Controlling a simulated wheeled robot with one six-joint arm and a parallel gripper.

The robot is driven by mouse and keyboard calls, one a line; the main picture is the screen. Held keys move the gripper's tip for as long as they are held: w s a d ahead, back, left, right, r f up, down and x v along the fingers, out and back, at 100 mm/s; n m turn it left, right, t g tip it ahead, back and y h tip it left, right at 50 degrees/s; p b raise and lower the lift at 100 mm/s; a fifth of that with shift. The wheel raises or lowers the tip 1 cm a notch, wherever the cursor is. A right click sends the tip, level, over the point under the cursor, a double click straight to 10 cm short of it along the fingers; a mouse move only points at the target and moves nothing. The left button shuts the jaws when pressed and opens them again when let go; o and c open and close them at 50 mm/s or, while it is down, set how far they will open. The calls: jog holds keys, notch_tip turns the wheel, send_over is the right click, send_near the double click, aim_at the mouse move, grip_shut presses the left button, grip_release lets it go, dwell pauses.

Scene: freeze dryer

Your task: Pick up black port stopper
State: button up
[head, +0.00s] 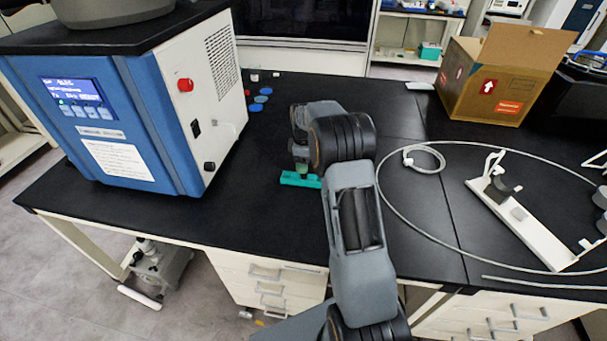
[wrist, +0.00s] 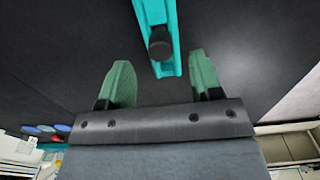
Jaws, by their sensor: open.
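The black port stopper (wrist: 159,43) stands on a teal holder (wrist: 170,68) in the upper middle of the wrist view. My gripper (wrist: 160,80) is open, with its two green fingers apart. The stopper shows just beyond the fingertips, roughly midway between them, and nothing is held. In the head view the teal holder (head: 291,179) lies on the black bench, and my gripper (head: 301,168) is over or beside it. The stopper itself is hidden by my arm there.
A blue and white freeze dryer (head: 130,115) stands on the left of the bench (head: 262,215). Blue discs (head: 258,99) lie behind my gripper. A coiled tube (head: 385,205), a white stand (head: 530,225) and a cardboard box (head: 490,85) are on the right.

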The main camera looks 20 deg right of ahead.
jog(key=shift+f, duration=2.15)
jog(key=shift+c, duration=0.3)
grip_shut()
